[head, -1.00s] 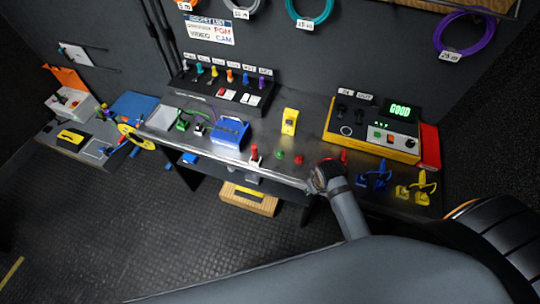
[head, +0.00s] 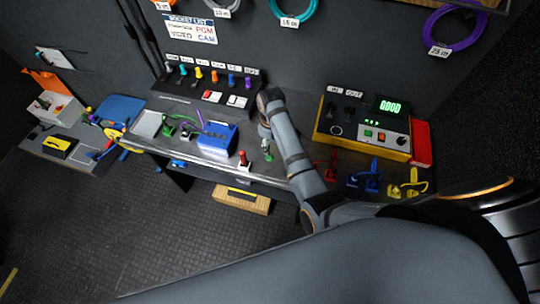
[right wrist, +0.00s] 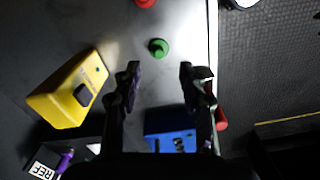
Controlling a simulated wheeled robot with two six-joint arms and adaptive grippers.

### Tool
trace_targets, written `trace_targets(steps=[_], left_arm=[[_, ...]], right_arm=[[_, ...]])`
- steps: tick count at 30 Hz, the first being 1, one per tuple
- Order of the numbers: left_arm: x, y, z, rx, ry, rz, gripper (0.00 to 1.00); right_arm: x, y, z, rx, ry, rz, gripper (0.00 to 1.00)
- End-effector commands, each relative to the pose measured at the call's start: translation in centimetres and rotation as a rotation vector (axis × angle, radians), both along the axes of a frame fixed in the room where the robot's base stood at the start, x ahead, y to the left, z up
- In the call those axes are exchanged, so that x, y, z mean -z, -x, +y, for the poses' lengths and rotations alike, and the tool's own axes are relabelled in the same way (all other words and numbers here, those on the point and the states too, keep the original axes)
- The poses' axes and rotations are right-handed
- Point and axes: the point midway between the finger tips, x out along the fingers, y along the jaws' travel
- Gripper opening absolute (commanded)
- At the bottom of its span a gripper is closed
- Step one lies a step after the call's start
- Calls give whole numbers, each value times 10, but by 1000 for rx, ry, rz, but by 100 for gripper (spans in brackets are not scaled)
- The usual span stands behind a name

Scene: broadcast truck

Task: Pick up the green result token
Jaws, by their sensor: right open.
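The green result token (right wrist: 158,47) is a small round green piece lying on the grey bench top in the right wrist view. In the head view the green token (head: 268,156) shows just below my right gripper (head: 265,138). In the right wrist view my right gripper (right wrist: 159,72) is open and empty, its two fingers apart. The token lies beyond the fingertips, roughly centred between them, and no contact shows. My left gripper is in neither current view.
A red-handled piece (head: 244,160) stands near the bench's front edge. The yellow console (head: 362,130) reads GOOD.

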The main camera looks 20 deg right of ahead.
Motion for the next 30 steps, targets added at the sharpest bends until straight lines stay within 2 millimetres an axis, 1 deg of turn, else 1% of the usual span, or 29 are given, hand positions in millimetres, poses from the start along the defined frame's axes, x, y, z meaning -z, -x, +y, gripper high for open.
trace_targets(steps=[3,8,11,15,18,19,22,27,30], left_arm=[[-2,4,0,0,0,6,64],[-2,2,0,0,0,3,64],[-6,-2,0,0,-1,-3,64],[-12,-6,0,1,-1,-9,64],[-11,-6,1,1,-1,-9,64],[-11,-6,1,1,-1,-9,64],[-11,-6,1,1,-1,-9,64],[-11,-5,1,1,-1,-8,64],[-11,-5,1,1,-1,-8,64]], right_arm=[[15,0,-1,1,1,0,42],[21,-1,0,2,0,-3,42],[28,-2,1,1,1,-1,42],[49,-5,5,1,0,0,42],[66,-5,5,2,1,-1,42],[68,-5,5,2,0,-1,42],[73,-6,5,2,0,-4,42],[73,-5,5,2,0,-5,42],[73,-5,5,2,0,-4,28]])
